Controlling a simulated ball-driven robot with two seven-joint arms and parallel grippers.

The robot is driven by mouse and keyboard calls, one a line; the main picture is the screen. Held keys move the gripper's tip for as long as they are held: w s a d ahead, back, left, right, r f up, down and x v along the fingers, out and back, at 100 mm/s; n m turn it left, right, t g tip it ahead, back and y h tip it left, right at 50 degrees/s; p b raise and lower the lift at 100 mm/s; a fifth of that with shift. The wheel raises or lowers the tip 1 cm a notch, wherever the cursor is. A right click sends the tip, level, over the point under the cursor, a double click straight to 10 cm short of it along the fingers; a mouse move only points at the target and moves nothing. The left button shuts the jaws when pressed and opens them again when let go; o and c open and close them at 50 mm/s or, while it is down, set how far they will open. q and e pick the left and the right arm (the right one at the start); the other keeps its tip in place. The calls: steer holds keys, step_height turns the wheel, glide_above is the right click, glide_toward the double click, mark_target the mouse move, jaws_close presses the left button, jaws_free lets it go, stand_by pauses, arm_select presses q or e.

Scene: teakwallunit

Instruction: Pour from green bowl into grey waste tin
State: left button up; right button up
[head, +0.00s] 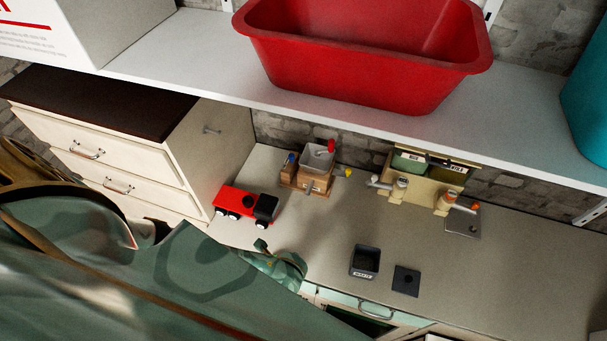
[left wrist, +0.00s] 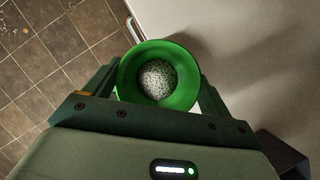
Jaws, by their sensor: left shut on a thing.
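The green bowl (left wrist: 187,97) is in the left wrist view, with pale speckled grains (left wrist: 157,79) at its bottom. My left gripper (left wrist: 158,70) is shut on it, with a finger at each side. The bowl is hidden in the head view behind my large green arm. The grey waste tin (head: 365,259), labelled WASTE, stands upright on the counter in the head view, with dark contents. A dark grey box-like shape at the lower right of the left wrist view may be this tin. My right gripper is in neither view.
A black square plate (head: 406,281) lies right of the tin. A red toy truck (head: 246,204), a wooden holder (head: 308,176) and a beige dispenser unit (head: 426,178) stand on the counter (head: 330,225). A shelf with a red tub (head: 365,70) overhangs the back. Tiled floor (left wrist: 60,45) lies beyond the counter edge.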

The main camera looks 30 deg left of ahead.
arm_select(q)
steer(key=w+a+b, duration=0.1)
steer(key=w+b, duration=0.3)
steer(key=w, duration=0.1)
steer(key=w+a+b, duration=0.1)
steer(key=w+b, duration=0.2)
steer(key=w, duration=0.3)
steer(key=w+a+b, duration=0.2)
steer(key=w+b, duration=0.2)
steer(key=w, duration=0.2)
steer(key=shift+f+b, duration=0.25)
steer(key=shift+b, duration=0.05)
steer(key=shift+w+a+r, duration=0.1)
steer(key=shift+w+a, duration=0.05)
steer(key=shift+w, duration=0.3)
steer(key=w+b, duration=0.1)
steer(key=b, duration=0.1)
steer(key=w+b, duration=0.2)
steer(key=shift+w+a+f, duration=0.15)
steer(key=shift+a+f, duration=0.05)
steer(key=shift+a, duration=0.2)
steer(key=shift+w+a+b, duration=0.1)
steer(key=shift+w+b, duration=0.25)
steer(key=shift+b, duration=0.1)
steer(key=shift+r, duration=0.25)
steer(key=o, duration=1)
steer(key=shift+c, duration=0.2)
steer(key=shift+f, duration=0.1)
